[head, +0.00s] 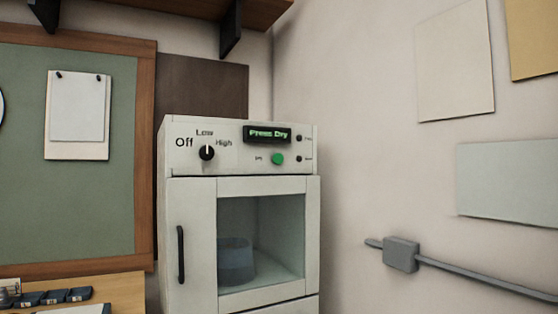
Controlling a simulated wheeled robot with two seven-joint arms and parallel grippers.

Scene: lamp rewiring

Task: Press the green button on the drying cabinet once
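The drying cabinet (190,230) is a white upright unit standing in the corner by the right wall. Its green button (277,159) is on the upper front panel, below a dark display (267,134) with green text reading "Press Dry". A black knob (207,153) sits to the left, among the labels Off, Low and High, its mark pointing up toward Low. The glass door (260,240) with a black handle (181,254) is shut. A bluish container (236,261) shows inside through the glass. Neither of my grippers is in view.
A wooden bench (125,290) with dark items is at the lower left. A green board (105,190) hangs behind it. A grey box with a conduit (401,254) is on the right wall. The space before the panel looks clear.

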